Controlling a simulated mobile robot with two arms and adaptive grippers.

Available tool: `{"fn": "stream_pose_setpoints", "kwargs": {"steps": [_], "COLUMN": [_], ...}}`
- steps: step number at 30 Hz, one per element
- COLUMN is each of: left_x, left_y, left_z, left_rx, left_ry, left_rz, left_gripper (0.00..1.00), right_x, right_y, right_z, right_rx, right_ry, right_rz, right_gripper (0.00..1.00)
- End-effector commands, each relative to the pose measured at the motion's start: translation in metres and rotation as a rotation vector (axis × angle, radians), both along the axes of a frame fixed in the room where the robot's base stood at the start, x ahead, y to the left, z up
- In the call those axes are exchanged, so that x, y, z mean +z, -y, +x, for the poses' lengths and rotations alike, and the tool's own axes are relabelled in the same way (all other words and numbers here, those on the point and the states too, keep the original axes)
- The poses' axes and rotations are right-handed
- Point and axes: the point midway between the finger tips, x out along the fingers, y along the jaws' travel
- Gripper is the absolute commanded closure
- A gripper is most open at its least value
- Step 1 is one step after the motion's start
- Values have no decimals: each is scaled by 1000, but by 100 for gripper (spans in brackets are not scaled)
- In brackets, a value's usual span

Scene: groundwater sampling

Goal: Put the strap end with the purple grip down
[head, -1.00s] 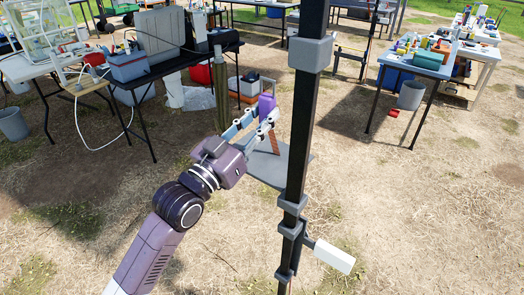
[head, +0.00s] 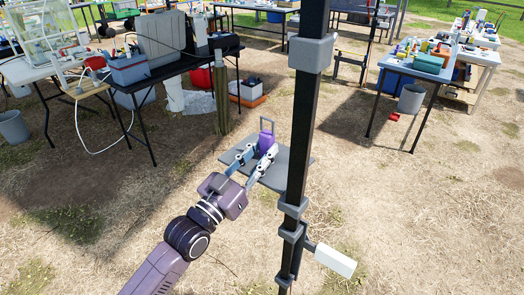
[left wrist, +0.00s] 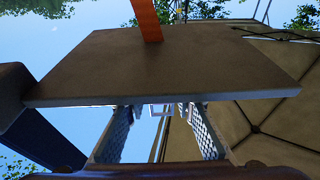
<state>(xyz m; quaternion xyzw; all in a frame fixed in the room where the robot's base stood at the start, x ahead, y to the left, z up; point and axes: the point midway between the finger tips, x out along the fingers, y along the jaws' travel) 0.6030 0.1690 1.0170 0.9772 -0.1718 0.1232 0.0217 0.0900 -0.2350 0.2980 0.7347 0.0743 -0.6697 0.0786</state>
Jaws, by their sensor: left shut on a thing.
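My left gripper (head: 261,152) is shut on the purple grip (head: 266,139), which stands roughly upright with a grey loop above it. In the head view the grip appears against the small grey plate (head: 296,160) beside the black post (head: 303,130). I cannot tell whether the grip touches the plate. In the left wrist view the plate (left wrist: 180,65) spans the picture beyond my two fingers (left wrist: 158,125). An orange strap (left wrist: 145,18) shows across the plate's upper edge. The strap is hidden in the head view. My right gripper is not in view.
The black post rises close to the right of my left gripper, with grey clamps and a white box (head: 334,261) low on it. A black table (head: 175,72) with equipment stands behind left, another table (head: 415,68) behind right. Dry grass around is open.

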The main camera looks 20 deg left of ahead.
Motion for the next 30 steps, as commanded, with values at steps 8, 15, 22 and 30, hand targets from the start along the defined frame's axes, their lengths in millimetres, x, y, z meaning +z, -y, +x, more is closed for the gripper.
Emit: {"fn": "stream_pose_setpoints", "kwargs": {"steps": [8, 15, 22, 30], "left_x": [-2, 0, -6, -18], "left_y": [0, 0, -7, -23], "left_z": [0, 0, -19, -63], "left_rx": [0, 0, 0, -1], "left_ry": [-1, -1, -5, -6], "left_rz": [0, 0, 3, 3], "left_gripper": [58, 58, 58, 58], "right_x": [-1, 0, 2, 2], "right_y": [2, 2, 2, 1], "right_z": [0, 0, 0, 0], "right_rx": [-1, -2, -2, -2], "right_ry": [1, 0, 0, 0], "right_rz": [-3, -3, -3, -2], "right_gripper": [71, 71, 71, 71]}}
